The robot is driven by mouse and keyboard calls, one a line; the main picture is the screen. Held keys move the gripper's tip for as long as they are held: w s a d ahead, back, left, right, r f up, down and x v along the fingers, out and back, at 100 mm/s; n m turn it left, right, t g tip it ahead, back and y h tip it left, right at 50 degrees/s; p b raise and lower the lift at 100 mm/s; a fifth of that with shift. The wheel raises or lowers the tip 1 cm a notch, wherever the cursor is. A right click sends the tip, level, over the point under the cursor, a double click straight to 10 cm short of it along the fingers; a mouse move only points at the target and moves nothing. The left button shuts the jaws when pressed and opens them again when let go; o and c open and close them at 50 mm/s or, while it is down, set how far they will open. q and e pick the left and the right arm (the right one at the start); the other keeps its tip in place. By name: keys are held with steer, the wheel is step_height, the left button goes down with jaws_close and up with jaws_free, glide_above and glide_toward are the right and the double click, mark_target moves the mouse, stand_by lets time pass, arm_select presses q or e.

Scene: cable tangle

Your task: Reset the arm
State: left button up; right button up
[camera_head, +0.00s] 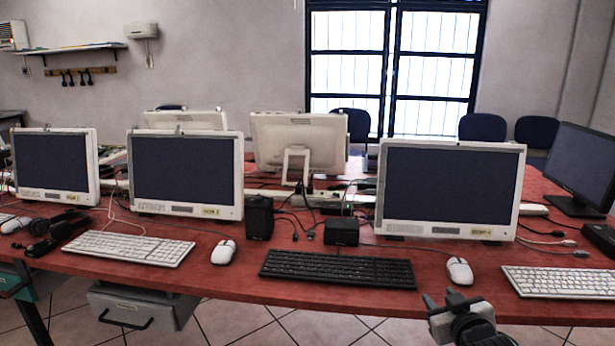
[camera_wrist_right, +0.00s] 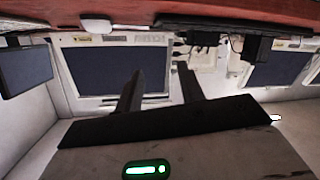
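My right gripper (camera_head: 443,298) shows at the bottom right of the head view, in front of the table's front edge, below the white mouse. In the right wrist view my right gripper (camera_wrist_right: 160,83) has its two dark fingers apart, with nothing between them. My left gripper and left arm are not in the head view.
The red table (camera_head: 240,282) spans the view. On it are white-framed monitors (camera_head: 450,188), a black keyboard (camera_head: 338,268), a white keyboard (camera_head: 130,247), mice (camera_head: 460,271), small black speakers (camera_head: 259,217) and tangled cables. A grey drawer (camera_head: 135,308) hangs underneath at the left.

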steer(key=s+a+f+g+y, duration=0.1)
steer(key=s+a+f, duration=0.35)
steer(key=s, duration=0.25)
steer(key=s+a+f+g+y, duration=0.1)
steer(key=s+a+f, duration=0.35)
steer(key=s, duration=0.35)
steer(key=s+a+f+g, duration=0.1)
steer(key=s+a, duration=0.1)
steer(key=s, duration=0.5)
steer(key=s+a+f+g+y, duration=0.1)
steer(key=s+a, duration=0.2)
steer(key=s, duration=0.5)
steer(key=shift+s+m+y, duration=0.15)
steer(key=shift+m+y, duration=0.15)
steer(key=shift+a+f, duration=0.1)
